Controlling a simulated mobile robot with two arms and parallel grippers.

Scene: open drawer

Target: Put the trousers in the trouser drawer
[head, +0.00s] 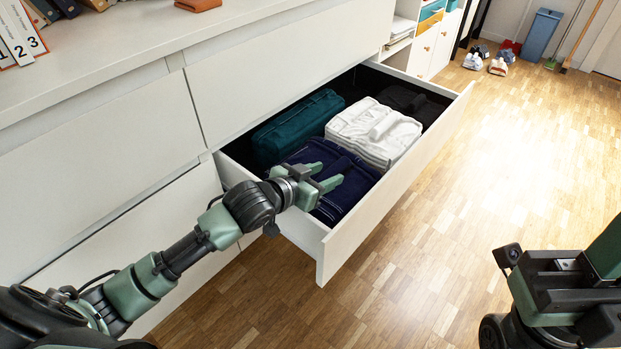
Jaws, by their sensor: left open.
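The white drawer (395,217) is pulled open and holds folded garments: a teal one (290,125), a white one (375,130), a dark navy one (345,200) and a black one (405,98). The navy one, at the near end, looks like folded trousers, but I cannot be sure. My left gripper (328,175) is open over the navy garment, with its fingers pointing right. It hides part of that garment, and I cannot tell whether it touches the cloth. My right gripper's fingers do not show.
The white dresser (110,125) fills the left, with books and an orange-brown item (198,4) on top. Shoes (498,66) and a blue bin (541,35) stand at the far right. The wooden floor right of the drawer is clear. Part of my own body shows at lower right.

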